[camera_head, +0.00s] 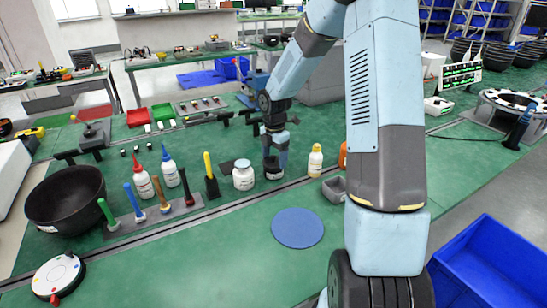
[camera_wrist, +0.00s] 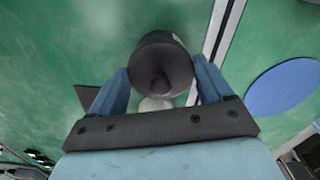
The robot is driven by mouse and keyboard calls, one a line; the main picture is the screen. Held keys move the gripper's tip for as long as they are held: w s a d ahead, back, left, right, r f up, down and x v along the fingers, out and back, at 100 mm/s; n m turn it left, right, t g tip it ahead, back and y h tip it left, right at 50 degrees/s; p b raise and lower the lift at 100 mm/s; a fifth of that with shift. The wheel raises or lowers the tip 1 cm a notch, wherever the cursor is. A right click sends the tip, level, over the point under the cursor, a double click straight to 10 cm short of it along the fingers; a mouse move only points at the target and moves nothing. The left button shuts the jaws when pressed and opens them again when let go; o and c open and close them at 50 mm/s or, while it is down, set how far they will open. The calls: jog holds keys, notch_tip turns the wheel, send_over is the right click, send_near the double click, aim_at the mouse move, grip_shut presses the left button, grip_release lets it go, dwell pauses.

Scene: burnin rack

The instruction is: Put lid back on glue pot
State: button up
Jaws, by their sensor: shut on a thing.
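My gripper (camera_head: 274,158) points down over the bench, shut on a dark round lid-like piece. In the wrist view this piece (camera_wrist: 162,63) has a central knob and sits between my two blue fingers (camera_wrist: 161,68). In the head view a dark pot-like body (camera_head: 273,172) shows directly below my fingers. I cannot tell whether the held piece rests on it or is apart from it. A white jar (camera_head: 243,178) with a pale top stands upright just left of my gripper. Its pale top shows partly hidden behind the dark piece in the wrist view (camera_wrist: 155,103).
A round blue mat (camera_head: 298,228) lies in front on clear green bench. A blue bin (camera_head: 490,265) is at lower right.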

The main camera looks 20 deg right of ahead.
dwell(0.3)
jog(key=o, duration=0.9)
jog(key=shift+r, duration=3.5)
jog(key=shift+c, duration=0.4)
grip_shut()
